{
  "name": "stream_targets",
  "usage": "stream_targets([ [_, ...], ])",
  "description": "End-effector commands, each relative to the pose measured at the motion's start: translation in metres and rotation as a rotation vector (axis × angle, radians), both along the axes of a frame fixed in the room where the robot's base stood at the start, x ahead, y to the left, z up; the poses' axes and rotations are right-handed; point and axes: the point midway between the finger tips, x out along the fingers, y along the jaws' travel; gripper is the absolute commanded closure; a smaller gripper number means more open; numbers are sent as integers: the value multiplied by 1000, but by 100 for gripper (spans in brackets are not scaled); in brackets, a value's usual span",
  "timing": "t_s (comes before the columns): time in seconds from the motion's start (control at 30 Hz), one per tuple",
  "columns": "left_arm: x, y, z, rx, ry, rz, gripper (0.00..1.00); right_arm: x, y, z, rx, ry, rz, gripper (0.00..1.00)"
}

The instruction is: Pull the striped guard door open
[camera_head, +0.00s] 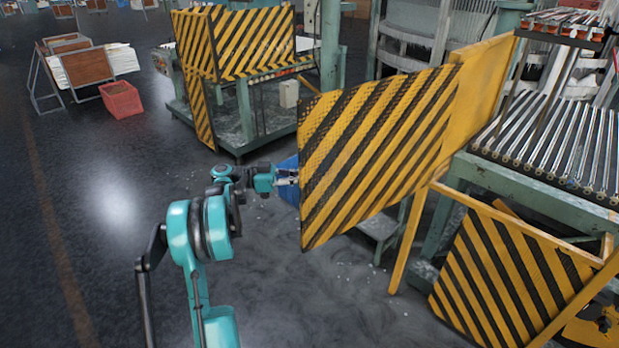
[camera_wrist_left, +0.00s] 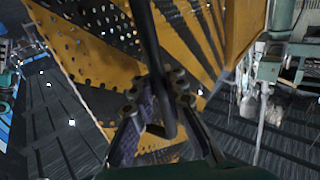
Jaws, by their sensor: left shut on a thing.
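The striped guard door (camera_head: 375,145) is a yellow and black perforated panel. In the head view it stands swung out from its yellow frame (camera_head: 482,85), with its free edge toward my left arm. My left gripper (camera_head: 292,178) is at that free edge. In the left wrist view the left gripper (camera_wrist_left: 160,115) is shut on a dark vertical bar, the door's handle (camera_wrist_left: 152,50), close to the perforated panel (camera_wrist_left: 100,50). In the head view the door hides the handle. My right gripper is not in view.
A lower striped panel (camera_head: 510,275) is at the lower right. Another striped guard (camera_head: 250,42) stands behind. A red crate (camera_head: 121,100) is at the left. The floor around my left arm is clear.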

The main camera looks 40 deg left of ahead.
Motion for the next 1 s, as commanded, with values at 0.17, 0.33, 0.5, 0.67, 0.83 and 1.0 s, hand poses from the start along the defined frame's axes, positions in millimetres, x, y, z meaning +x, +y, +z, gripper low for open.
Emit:
stream_targets([
  [0.17, -3, 2, -2, 3, 5, 1, 74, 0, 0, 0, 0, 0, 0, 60],
  [0.33, -1, 1, -1, 2, 3, 1, 66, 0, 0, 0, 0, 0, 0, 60],
  [0.5, -1, 1, -1, 1, 2, 1, 66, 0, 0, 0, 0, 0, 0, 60],
  [0.67, -10, 13, 0, 1, 1, 4, 66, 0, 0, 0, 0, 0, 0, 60],
  [0.83, -33, 41, 0, 0, 1, 6, 66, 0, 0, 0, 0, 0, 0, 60],
  [1.0, -56, 70, -1, 1, 2, 6, 66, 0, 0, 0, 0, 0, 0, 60],
])
